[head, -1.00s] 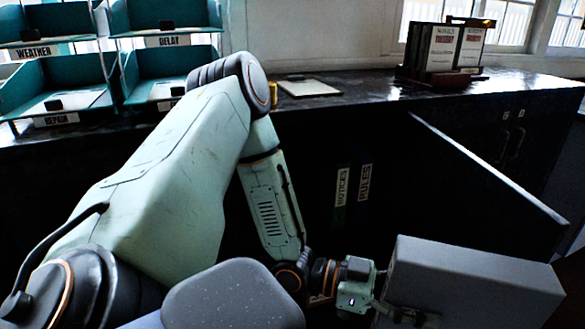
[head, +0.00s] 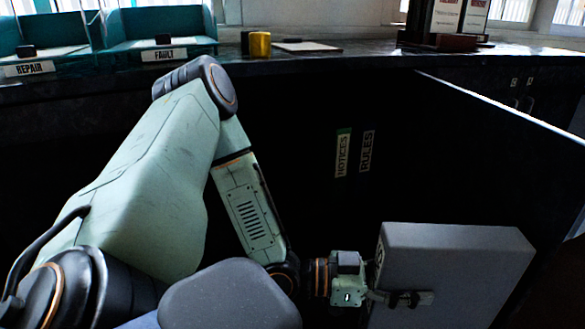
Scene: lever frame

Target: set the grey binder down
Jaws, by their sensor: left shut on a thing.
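The grey binder (head: 462,262) is a box-like block at the lower right in the head view. It is held upright in front of the dark, open cupboard. My left gripper (head: 410,299) is shut on the binder's near left side, and part of a label shows on its spine. The binder's lower end is cut off by the picture edge, so I cannot tell whether anything is under it. My right gripper is not in view.
Two dark binders labelled NOTICES (head: 343,155) and RULES (head: 366,152) stand inside the dark cupboard. An open cupboard door (head: 500,140) juts out at the right. The counter above holds teal trays (head: 160,45), a yellow object (head: 260,44) and a book rack (head: 440,38).

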